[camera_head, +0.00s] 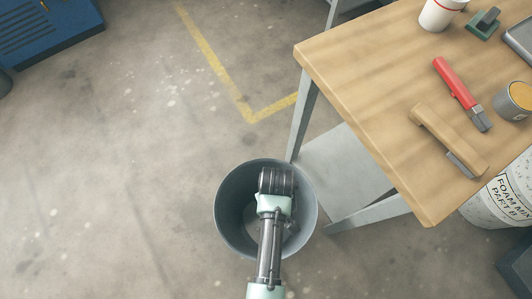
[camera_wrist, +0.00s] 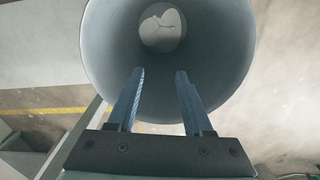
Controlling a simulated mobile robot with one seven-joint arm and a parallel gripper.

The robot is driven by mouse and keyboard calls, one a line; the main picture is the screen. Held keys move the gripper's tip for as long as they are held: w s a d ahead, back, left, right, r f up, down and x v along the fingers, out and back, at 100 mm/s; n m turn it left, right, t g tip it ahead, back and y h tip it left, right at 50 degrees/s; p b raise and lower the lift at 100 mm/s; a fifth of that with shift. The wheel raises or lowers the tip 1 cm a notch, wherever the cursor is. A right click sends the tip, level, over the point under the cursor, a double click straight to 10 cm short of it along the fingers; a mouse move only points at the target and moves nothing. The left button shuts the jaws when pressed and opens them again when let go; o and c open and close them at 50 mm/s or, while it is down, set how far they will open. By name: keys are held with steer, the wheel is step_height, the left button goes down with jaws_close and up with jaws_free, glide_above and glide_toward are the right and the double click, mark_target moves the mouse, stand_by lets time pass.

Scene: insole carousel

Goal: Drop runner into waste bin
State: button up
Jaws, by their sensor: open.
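The waste bin (camera_head: 229,222) is a round grey bin on the floor, left of the workbench. My arm reaches over it in the head view and hides part of its inside; my fingers are hidden there. In the wrist view, my gripper (camera_wrist: 160,72) points down into the bin (camera_wrist: 228,55), its two blue-grey fingers apart with nothing between them. A rounded whitish piece (camera_wrist: 162,30) lies at the bin's bottom, beyond the fingertips and apart from them. I cannot tell for sure whether this piece is the runner.
A wooden workbench (camera_head: 345,75) on grey legs stands at right, holding a red-handled tool (camera_head: 455,82), a wooden-handled brush (camera_head: 445,135), a tin (camera_head: 515,100) and a white cup (camera_head: 440,14). A foam-mix bucket (camera_head: 502,200) stands below.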

step_height(320, 180, up, 13)
steer(key=p, duration=0.3)
stand_by(0.5)
steer(key=w+r+m+t+p, duration=0.1)
steer(key=w+r+t+p, duration=0.5)
steer(key=w+r, duration=1.2)
steer(key=w+r+m+t, duration=0.15)
steer(key=r+t, duration=0.25)
steer(key=r, duration=0.6)
steer(key=w+r+t, duration=0.3)
steer(key=r, duration=0.6)
step_height(320, 180, up, 25)
steer(key=s+m+t+p, duration=0.2)
steer(key=t+p, duration=0.1)
steer(key=t, duration=0.5)
steer(key=s+r+t, duration=0.3)
steer(key=s+r, duration=0.2)
steer(key=r, duration=0.4)
steer(key=s+r+t+p, duration=0.1)
steer(key=s+r+t, duration=0.2)
steer(key=s+r, duration=0.3)
step_height(320, 180, up, 3)
steer(key=shift+a+r+m+p, duration=0.1)
steer(key=shift+a+m+p, duration=0.15)
steer(key=shift+m, duration=0.2)
